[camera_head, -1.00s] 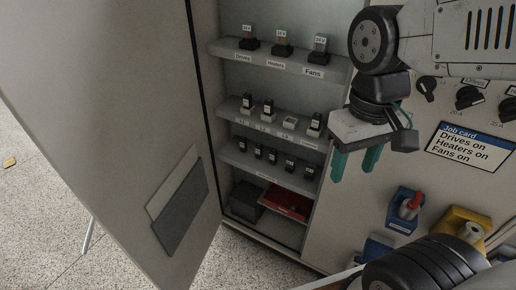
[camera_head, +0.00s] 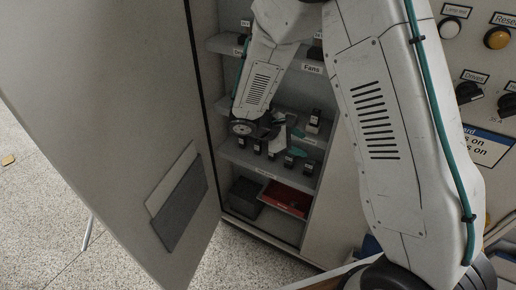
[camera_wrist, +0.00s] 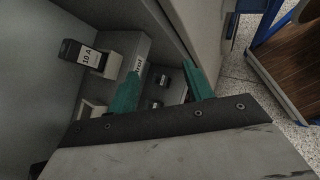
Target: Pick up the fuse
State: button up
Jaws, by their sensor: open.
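A black fuse labelled 10 A (camera_wrist: 85,55) stands in a pale holder at the left of the wrist view; what looks like the same fuse shows on the middle shelf in the head view (camera_head: 315,120). A pale holder (camera_wrist: 92,108) beside it looks empty. Several small black fuses stand on the lower shelf (camera_head: 307,166); two dark ones (camera_wrist: 162,79) show between my fingers in the wrist view. My gripper (camera_head: 298,143) is inside the cabinet by the middle and lower shelves, its teal fingers apart and empty. My arm hides much of the middle shelf.
A red bin (camera_head: 288,200) and a dark box (camera_head: 246,198) sit at the cabinet bottom. The open cabinet door (camera_head: 110,110) stands to the left. The top shelf (camera_head: 222,43) is above my wrist, and a control panel with knobs is at the right.

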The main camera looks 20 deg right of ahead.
aim_at(257, 142)
jog(key=w+a+f+n+t, duration=0.2)
jog(key=w+f+n, duration=0.2)
jog(key=w+f, duration=0.1)
jog(key=w+a+f+n+t, duration=0.2)
jog(key=w+f+n+t, duration=0.1)
jog(key=w+f+n, duration=0.1)
jog(key=w+a+f+n+t, duration=0.3)
jog(key=w+f, duration=0.3)
jog(key=f, duration=0.2)
jog(key=shift+w+f+n, duration=0.1)
jog(key=shift+w+n, duration=0.25)
jog(key=shift+n, duration=0.15)
jog(key=w+a+t, duration=0.1)
jog(key=w+n+t+y, duration=0.1)
jog(key=w, duration=0.1)
jog(key=w+a+r+n, duration=0.1)
jog(key=shift+w+a+r+t, duration=0.1)
jog(key=shift+w+a+t, duration=0.1)
jog(key=shift+a+t, duration=0.15)
jog(key=shift+n+y, duration=0.3)
jog(key=x, duration=0.7)
jog(key=shift+w+d+f, duration=0.2)
jog(key=shift+f, duration=0.05)
jog(key=c, duration=1.1)
